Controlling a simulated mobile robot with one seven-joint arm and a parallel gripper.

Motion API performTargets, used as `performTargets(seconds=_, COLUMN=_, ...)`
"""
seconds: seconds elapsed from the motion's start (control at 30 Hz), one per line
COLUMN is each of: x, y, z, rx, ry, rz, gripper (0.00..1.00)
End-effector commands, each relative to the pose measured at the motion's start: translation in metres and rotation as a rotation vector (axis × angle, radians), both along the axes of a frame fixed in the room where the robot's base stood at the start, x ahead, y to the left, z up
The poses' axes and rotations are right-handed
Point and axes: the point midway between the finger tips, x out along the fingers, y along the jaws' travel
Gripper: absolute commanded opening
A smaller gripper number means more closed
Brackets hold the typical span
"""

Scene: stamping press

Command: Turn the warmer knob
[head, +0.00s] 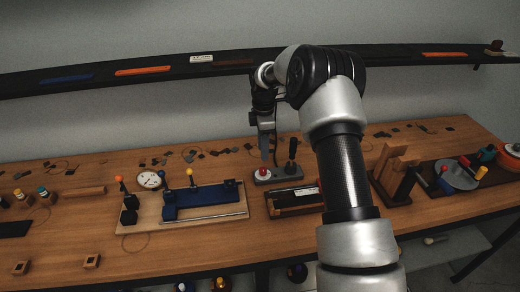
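My gripper (265,150) points down over the middle of the bench, close to a grey base (287,178) with a red-topped white knob (263,172) and an upright black lever (292,150). The fingertips appear just above or behind the red-topped knob; I cannot tell whether they touch anything. The fingers are too small and dark to show whether they are open or shut. No label tells which part is the warmer knob. A round orange-and-white object (513,150) is cut off at the right edge.
A wooden board (140,221) with a blue fixture (200,202) lies left of centre. A dark tray (285,207) sits in front of the grey base. A wooden stand (391,170) and a grey disc (455,176) are at right. A black shelf (110,77) spans the wall.

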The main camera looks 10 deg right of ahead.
Motion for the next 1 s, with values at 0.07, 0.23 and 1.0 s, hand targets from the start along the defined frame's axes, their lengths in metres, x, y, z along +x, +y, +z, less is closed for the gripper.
performTargets(seconds=0.07, x=-0.001, y=0.0, z=-0.009, rx=0.0, ry=0.001, rz=0.0, gripper=0.34)
performTargets(seconds=0.23, x=-0.001, y=0.001, z=-0.034, rx=0.0, ry=0.003, rz=-0.001, gripper=0.34)
performTargets(seconds=1.0, x=0.0, y=0.0, z=-0.084, rx=0.001, ry=-0.001, rz=0.094, gripper=0.11)
